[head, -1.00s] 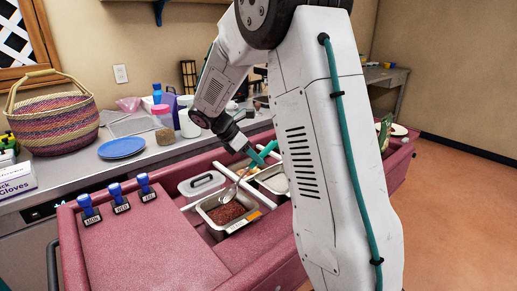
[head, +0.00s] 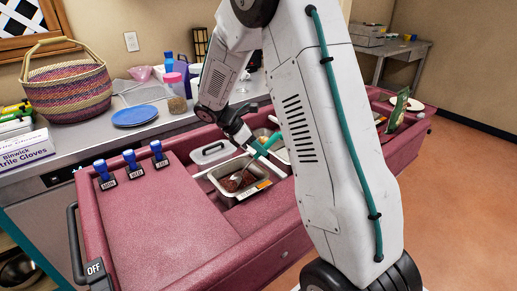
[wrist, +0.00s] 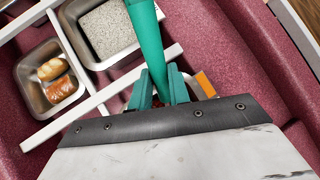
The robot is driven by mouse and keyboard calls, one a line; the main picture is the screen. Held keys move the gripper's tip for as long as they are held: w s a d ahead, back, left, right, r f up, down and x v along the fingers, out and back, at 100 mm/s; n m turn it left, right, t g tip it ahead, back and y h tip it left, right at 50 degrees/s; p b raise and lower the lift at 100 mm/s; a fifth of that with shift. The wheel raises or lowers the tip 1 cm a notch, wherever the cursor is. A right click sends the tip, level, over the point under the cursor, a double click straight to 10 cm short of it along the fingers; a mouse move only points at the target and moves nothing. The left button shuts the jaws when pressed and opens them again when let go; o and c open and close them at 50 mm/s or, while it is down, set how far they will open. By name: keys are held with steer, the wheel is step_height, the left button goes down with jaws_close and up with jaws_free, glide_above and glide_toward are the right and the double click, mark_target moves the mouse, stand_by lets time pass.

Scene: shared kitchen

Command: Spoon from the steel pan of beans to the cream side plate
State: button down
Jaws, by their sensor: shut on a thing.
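The steel pan of beans (head: 268,184) sits in the red cart's well, with dark reddish-brown beans inside. My gripper (head: 256,148) is above the pan's back edge, shut on the teal handle of a spoon (head: 268,146). The spoon is tilted, and its metal bowl is down at the beans; how deep I cannot tell. A pale plate (head: 413,104), perhaps the cream side plate, lies at the cart's far right, partly behind a green packet (head: 398,108).
A pan of grey grain (wrist: 108,32) and a pan with rolls (wrist: 32,75) sit near my gripper. A blue plate (head: 135,115) and basket (head: 67,85) are on the counter.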

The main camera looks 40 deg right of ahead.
mark_target(279, 133)
steer(key=shift+s+d+r+n+t+y, duration=0.15)
steer(key=shift+d+r+y, duration=0.6)
steer(key=shift+r, duration=0.85)
steer(key=shift+s+d+r+n+t+y, duration=0.1)
steer(key=shift+s+d+r+t+y, duration=0.15)
steer(key=shift+d+r+y, duration=0.9)
steer(key=shift+s+d+r+n+t+y, duration=0.15)
steer(key=shift+d+r, duration=0.25)
steer(key=shift+r, duration=1.6)
